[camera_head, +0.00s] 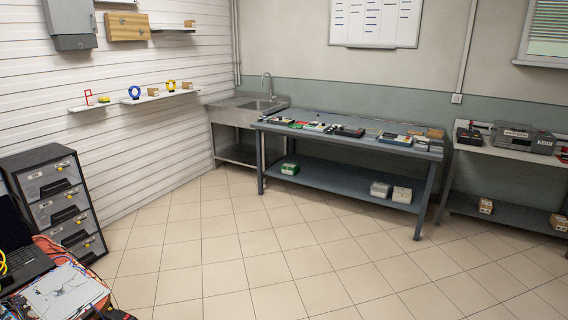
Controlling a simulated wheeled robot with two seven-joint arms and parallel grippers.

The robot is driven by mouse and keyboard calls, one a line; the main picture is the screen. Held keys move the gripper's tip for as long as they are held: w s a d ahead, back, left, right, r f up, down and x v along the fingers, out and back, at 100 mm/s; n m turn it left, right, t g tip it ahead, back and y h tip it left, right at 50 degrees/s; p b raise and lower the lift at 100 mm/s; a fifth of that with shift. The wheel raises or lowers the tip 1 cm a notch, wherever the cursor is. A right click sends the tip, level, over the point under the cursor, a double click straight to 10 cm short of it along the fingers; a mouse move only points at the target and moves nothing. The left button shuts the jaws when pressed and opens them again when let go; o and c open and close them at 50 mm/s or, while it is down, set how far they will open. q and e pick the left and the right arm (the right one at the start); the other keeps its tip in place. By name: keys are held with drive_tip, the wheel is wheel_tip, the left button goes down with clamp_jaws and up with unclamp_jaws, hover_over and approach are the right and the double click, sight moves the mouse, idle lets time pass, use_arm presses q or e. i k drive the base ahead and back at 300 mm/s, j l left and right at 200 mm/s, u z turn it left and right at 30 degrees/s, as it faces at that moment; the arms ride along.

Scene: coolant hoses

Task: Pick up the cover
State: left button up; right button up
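I cannot tell for sure which thing is the cover. A flat silver-grey panel (65,292) with dark marks lies on a red-topped surface (50,246) at the lower left, cut off by the picture's bottom edge. It may be the cover, but this is not clear. Cables lie around it. Neither of my grippers shows in the head view.
A dark laptop (22,258) sits beside the panel. A drawer cabinet (58,200) stands behind. A long workbench (345,144) with parts stands at the back, between a steel sink (245,106) and another bench (490,150). The tiled floor (270,245) is clear.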

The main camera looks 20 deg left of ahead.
sight(89, 290)
drive_tip(key=i+u, duration=0.2)
drive_tip(key=i, duration=0.35)
drive_tip(key=i+u, duration=0.2)
drive_tip(key=i, duration=0.4)
drive_tip(key=i+l+u, duration=0.2)
drive_tip(key=i, duration=0.35)
